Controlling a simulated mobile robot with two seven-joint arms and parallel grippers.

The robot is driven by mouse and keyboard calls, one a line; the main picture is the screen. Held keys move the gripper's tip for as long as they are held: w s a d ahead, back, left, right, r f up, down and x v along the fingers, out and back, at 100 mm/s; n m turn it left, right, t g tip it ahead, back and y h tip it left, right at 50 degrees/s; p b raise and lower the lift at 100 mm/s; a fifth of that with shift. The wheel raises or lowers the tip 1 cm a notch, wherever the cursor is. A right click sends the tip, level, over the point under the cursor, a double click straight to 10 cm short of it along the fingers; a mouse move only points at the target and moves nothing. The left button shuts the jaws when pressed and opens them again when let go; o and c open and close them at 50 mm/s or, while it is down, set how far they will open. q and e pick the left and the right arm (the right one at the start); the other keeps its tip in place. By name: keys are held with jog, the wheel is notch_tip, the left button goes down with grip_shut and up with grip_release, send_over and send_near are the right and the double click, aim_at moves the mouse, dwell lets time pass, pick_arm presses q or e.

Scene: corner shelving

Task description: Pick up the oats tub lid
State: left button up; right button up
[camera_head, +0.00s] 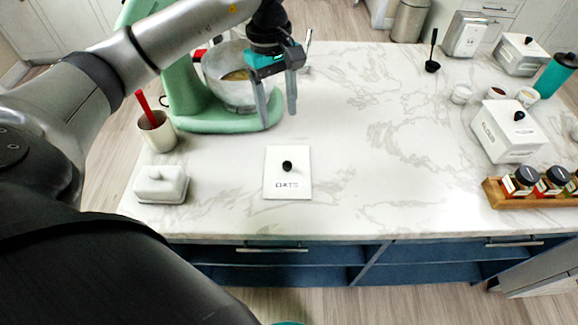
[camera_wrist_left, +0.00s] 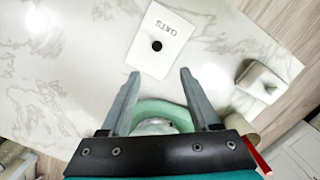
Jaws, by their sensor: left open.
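The white oats tub (camera_head: 287,193) stands near the front edge of the marble counter, with OATS lettered on it. Its white lid (camera_head: 275,155) is on it and has a small round black knob (camera_head: 287,166). The lid also shows in the left wrist view (camera_wrist_left: 145,52), just ahead of the fingers. My left gripper (camera_head: 277,118) is open and empty, fingers pointing down, behind the tub and in front of the mixer bowl. It also shows in the left wrist view (camera_wrist_left: 160,73). The fingers appear apart from the lid. My right gripper is not in view.
A green stand mixer (camera_head: 190,100) with a metal bowl (camera_head: 226,90) stands close behind my left gripper. A cup (camera_head: 158,136) with a red handle and a white butter dish (camera_head: 160,186) are left. A white canister (camera_head: 508,140) and spice rack (camera_head: 530,200) are right. The middle counter is clear.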

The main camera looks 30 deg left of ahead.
pick_arm(q)
jog(key=b, duration=0.1)
send_over(287, 164)
jog(key=a, duration=0.1)
notch_tip(287, 164, down, 9)
jog(key=shift+f, duration=0.1)
jog(key=f, duration=0.2)
jog(key=d+f+b, duration=0.1)
jog(key=f, duration=0.1)
jog(key=shift+w+f, duration=0.1)
jog(key=shift+f, duration=0.3)
jog(key=c, duration=0.9)
grip_shut()
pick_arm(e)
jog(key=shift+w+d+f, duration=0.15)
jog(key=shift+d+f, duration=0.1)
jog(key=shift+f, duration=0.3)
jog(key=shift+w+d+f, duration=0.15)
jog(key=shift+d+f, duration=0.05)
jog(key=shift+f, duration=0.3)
